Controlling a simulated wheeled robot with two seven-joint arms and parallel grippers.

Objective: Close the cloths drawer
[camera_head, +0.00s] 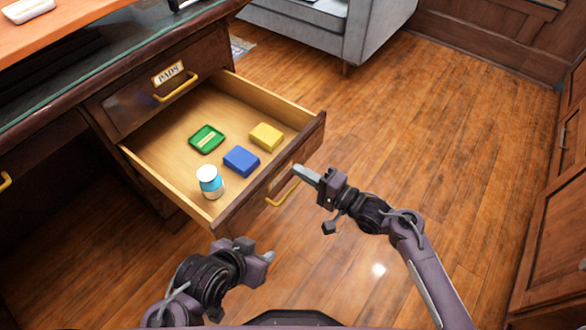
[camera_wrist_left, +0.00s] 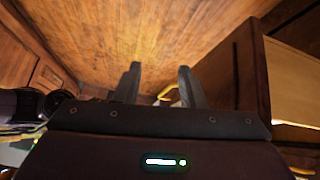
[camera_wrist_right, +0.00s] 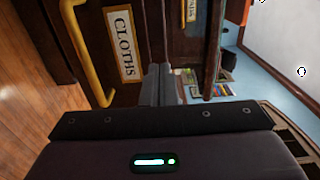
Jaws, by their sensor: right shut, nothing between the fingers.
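The cloths drawer (camera_head: 232,222) stands pulled out under the drawer labelled PADS. Its CLOTHS label (camera_wrist_right: 124,45) and yellow handle (camera_wrist_right: 90,55) show in the right wrist view; the handle (camera_head: 284,193) also shows in the head view. My right gripper (camera_head: 303,174) is shut and empty, its tips close to the drawer front, just beyond the handle. I cannot tell whether they touch it. My left gripper (camera_head: 268,257) is open and empty, with fingers apart in the left wrist view (camera_wrist_left: 158,85), below and to the right of the drawer's near corner.
Inside the drawer are a green tray (camera_head: 206,139), a yellow block (camera_head: 266,136), a blue block (camera_head: 241,161) and a blue-and-white jar (camera_head: 209,183). The PADS drawer (camera_head: 150,93) above is shut. A grey sofa (camera_head: 310,30) stands behind. Wood floor (camera_head: 430,130) is clear on the right.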

